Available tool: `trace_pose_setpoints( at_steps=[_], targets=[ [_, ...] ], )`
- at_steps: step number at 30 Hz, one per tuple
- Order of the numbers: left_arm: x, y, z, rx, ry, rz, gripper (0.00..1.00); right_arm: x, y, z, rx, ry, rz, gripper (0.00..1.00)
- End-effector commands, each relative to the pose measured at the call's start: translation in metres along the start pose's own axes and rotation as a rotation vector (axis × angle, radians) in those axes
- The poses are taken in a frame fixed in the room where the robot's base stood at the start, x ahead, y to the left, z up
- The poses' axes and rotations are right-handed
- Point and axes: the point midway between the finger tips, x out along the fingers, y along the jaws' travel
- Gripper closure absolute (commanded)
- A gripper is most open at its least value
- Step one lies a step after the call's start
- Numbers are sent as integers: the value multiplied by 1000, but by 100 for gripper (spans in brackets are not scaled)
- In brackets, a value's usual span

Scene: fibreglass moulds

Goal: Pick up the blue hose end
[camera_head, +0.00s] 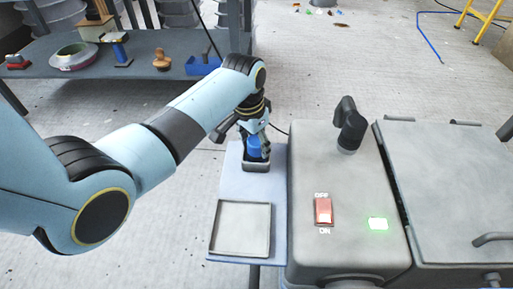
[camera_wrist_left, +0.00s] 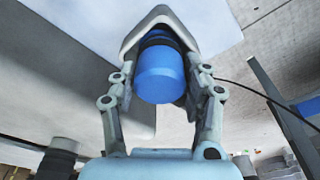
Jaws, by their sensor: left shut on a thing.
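The blue hose end (camera_head: 254,147) is a short blue cylinder with a dark collar, standing at a dark holder (camera_head: 257,164) on the small side table (camera_head: 240,184). My left gripper (camera_head: 255,140) comes down over it from above. In the left wrist view the blue hose end (camera_wrist_left: 160,75) sits between the two fingers of my left gripper (camera_wrist_left: 158,92), which are shut on it. Its dark collar is still at the pale-rimmed holder in that view. My right gripper is not in view.
An empty square tray (camera_head: 241,228) lies on the side table. A grey machine (camera_head: 345,250) with a red OFF/ON switch (camera_head: 323,210), a green light (camera_head: 378,223) and a black upright fitting (camera_head: 349,125) stands close on the right. A dark shelf (camera_head: 140,65) with tools is behind.

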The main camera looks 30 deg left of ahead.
Motion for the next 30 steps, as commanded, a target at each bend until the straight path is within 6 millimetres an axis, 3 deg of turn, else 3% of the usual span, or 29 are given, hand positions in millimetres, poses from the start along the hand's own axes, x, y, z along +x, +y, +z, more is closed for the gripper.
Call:
trace_pose_setpoints(
  at_steps=[8,21,24,30],
  targets=[
    [-5,0,-1,0,1,-1,88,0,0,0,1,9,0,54],
    [-45,-1,-8,0,4,-2,88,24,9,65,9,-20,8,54],
    [-55,8,-35,0,7,1,88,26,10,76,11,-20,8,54],
    [-72,19,-76,1,4,1,88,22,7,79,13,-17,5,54]
  ],
)
